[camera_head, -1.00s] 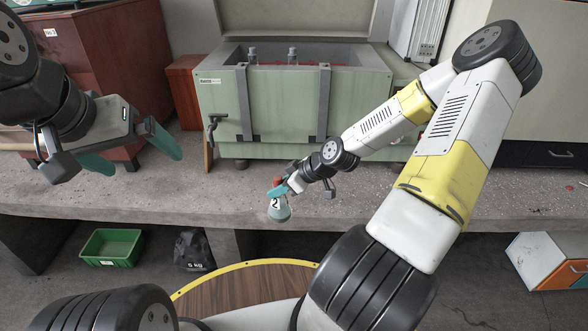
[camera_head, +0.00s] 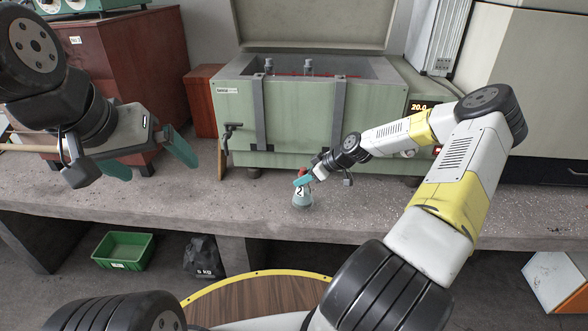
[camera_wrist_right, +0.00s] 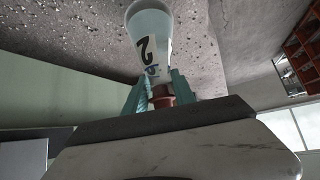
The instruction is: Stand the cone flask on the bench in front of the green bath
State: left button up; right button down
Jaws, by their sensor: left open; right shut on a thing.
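In the right wrist view the flask (camera_wrist_right: 150,35) sticks out from between the teal fingers (camera_wrist_right: 158,90). The flask looks upright in the head view, over the front part of the bench (camera_head: 150,190); whether its base touches the bench I cannot tell. The green bath (camera_head: 285,115) stands behind it with its lid raised. My left gripper (camera_head: 150,160) is open and empty at the left.
A red-brown cabinet (camera_head: 120,75) and a smaller brown box (camera_head: 202,100) stand left of the bath. A tap (camera_head: 231,130) sticks out at the bath's front left. A green crate (camera_head: 123,250) and a dark 5 kg bag (camera_head: 201,257) lie below the bench. Bench space left of the flask is clear.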

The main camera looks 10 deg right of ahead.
jog(key=shift+f, duration=0.75)
jog(key=shift+f, duration=0.1)
jog(key=c, duration=1)
grip_release()
jog(key=shift+c, duration=0.2)
